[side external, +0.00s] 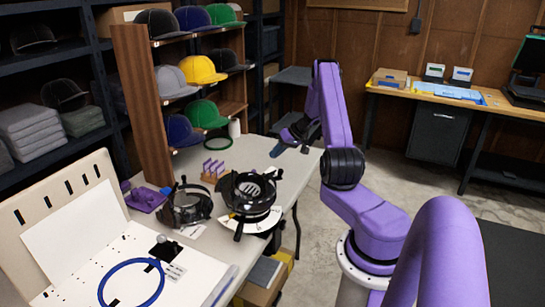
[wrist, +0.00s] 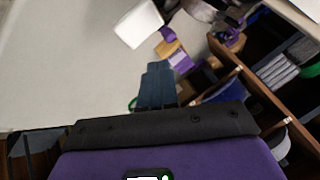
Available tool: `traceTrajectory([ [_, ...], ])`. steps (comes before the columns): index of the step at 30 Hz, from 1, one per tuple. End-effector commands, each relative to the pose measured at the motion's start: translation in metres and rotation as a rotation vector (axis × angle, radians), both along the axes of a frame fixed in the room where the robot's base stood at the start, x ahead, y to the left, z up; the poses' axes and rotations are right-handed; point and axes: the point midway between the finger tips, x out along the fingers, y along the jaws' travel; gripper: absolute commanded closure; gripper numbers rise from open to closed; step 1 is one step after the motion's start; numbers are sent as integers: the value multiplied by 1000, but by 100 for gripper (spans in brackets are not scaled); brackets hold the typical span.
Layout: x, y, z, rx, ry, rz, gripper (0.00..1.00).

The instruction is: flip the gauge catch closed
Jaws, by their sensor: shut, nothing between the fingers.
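A black round fixture (side external: 250,193) with clamp parts and a short black lever (side external: 239,231) stands on the table, on a white disc. A second black ring-shaped frame (side external: 187,206) stands to its left. I cannot tell for certain which part is the gauge catch or how it is set. My gripper (side external: 290,138) is in the air above the far part of the table, behind and to the right of the round fixture and apart from it. In the wrist view, its dark fingers (wrist: 157,84) are together and empty.
A wooden shelf (side external: 133,100) of caps stands at the table's back left. A wooden block with purple clips (side external: 213,170) sits near it and shows in the wrist view (wrist: 170,47). A white board with a blue hoop (side external: 132,283) is in front. The table's far right is mostly clear.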

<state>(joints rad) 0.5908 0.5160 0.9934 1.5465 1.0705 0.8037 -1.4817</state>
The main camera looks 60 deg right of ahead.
Motion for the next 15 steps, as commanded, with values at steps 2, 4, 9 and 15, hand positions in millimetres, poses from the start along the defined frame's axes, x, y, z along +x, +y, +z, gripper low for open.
traceTrajectory([
  [2, 8, 4, -11, 3, 1, 3, 100],
  [4, 16, 6, -21, 2, 2, 2, 100],
  [9, 33, 11, -43, 3, 2, 0, 100],
  [15, 47, 15, -59, 2, 1, -1, 100],
])
